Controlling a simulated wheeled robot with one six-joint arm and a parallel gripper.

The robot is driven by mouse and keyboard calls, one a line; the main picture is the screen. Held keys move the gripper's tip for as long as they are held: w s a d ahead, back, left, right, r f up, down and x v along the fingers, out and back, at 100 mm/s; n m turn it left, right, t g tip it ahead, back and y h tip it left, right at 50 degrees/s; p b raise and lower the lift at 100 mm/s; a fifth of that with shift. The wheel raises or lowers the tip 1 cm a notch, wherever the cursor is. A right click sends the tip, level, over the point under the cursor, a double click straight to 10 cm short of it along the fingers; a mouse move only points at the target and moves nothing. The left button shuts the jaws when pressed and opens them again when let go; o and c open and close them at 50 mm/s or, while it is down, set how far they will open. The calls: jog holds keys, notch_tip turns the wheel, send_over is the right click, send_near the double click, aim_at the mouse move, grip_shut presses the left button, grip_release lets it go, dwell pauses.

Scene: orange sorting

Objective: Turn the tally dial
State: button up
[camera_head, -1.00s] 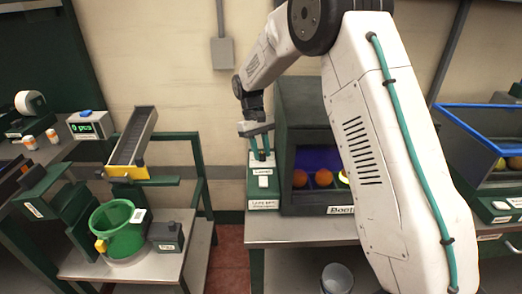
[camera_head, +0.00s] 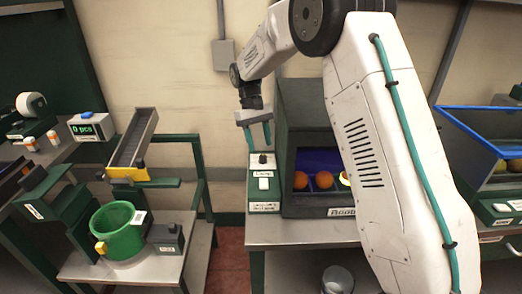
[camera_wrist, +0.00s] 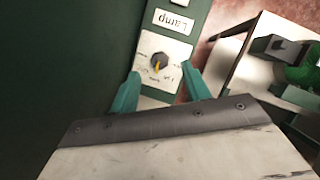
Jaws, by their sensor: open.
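In the wrist view the pointer is toward the lower side of the knob; the markings are too small to read surely. In the head view the dial (camera_head: 262,159) is at the back end of a narrow green and white control box (camera_head: 264,196). My gripper (camera_head: 259,147) is open and empty just above the dial. In the wrist view its teal fingers (camera_wrist: 160,76) are spread on either side of the dial, apart from it.
A dark booth (camera_head: 300,115) holding oranges stands right beside the control box. A white switch (camera_head: 264,183) is in front of the dial. To the left are a green bucket (camera_head: 118,232), a chute (camera_head: 133,140) and a counter display reading "0 pcs" (camera_head: 87,128).

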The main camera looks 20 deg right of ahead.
aim_at(257, 157)
jog(key=shift+v, duration=1.85)
